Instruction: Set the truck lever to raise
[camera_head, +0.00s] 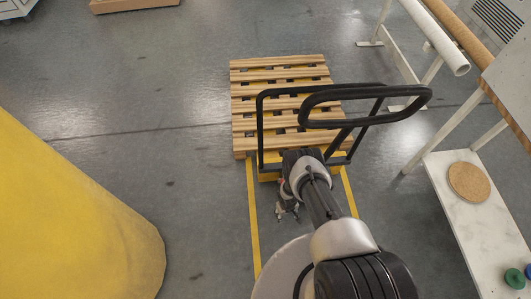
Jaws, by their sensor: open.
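A pallet truck stands ahead of me, with a black tubular frame and a looped handle (418,97) that reaches to the right. A little of its yellow body (268,177) shows at the near end of a slatted wooden pallet (280,75). The control lever cannot be made out; my arm covers part of the truck's near end. My gripper (288,214) is open and empty. It points down over the floor, in front of the truck and slightly left of my arm. It looks apart from the handle.
Yellow floor lines (252,215) run from the truck towards me. A large yellow rounded object (65,215) fills the lower left. On the right stand a white shelf (480,225) with a cork-coloured disc (468,182) and a rack with long tubes (435,35). Grey floor (140,100) on the left is clear.

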